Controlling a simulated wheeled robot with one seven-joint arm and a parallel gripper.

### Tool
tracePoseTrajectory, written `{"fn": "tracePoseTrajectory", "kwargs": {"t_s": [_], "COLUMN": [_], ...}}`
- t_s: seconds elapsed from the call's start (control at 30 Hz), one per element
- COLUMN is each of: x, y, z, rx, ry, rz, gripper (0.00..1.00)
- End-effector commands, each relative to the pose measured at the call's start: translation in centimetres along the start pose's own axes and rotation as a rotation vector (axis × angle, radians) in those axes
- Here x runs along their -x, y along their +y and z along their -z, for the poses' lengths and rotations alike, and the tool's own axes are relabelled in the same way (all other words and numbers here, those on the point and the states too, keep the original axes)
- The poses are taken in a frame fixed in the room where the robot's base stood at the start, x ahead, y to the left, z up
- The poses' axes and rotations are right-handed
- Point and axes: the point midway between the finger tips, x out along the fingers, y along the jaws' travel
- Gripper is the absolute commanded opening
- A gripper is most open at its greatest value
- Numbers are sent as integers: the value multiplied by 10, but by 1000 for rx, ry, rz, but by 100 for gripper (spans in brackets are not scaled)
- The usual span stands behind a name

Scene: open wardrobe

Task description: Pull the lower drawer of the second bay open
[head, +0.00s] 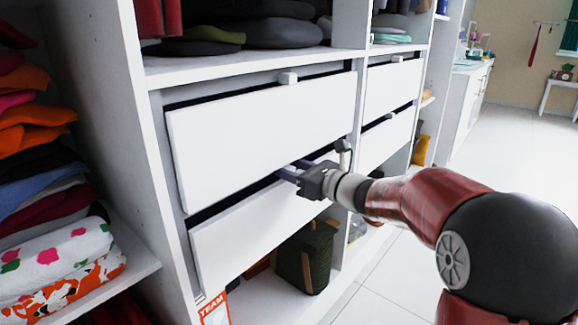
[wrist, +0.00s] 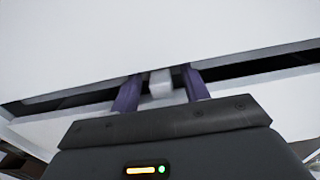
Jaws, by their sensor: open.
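The lower drawer (head: 250,238) of the middle bay has a plain white front, below the upper drawer (head: 262,128), with a dark gap between them. Its small pale handle (wrist: 161,86) shows in the wrist view at that gap; in the head view my gripper hides it. My gripper (head: 289,168) is at the gap, reaching in from the right. In the wrist view my gripper (wrist: 161,76) is open, with one purple finger on each side of the handle. Narrow spaces seem to show between fingers and handle. I cannot tell how far the drawer stands out.
The upper drawer has its own handle (head: 288,78), above my gripper. Folded clothes (head: 50,190) fill the left bay. A dark green box (head: 306,255) stands beneath the lower drawer. More drawers (head: 390,88) are at right. The tiled floor (head: 520,150) is open on the right.

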Motion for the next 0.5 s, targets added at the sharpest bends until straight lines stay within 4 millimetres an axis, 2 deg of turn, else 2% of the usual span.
{"fn": "tracePoseTrajectory", "kwargs": {"t_s": [0.13, 0.4, 0.5], "x": [-12, -13, -13], "y": [0, 0, 0], "z": [0, 0, 0], "rx": [0, 1, 1], "ry": [1, 0, 0], "rz": [0, 0, 0], "gripper": [45, 45, 34]}}
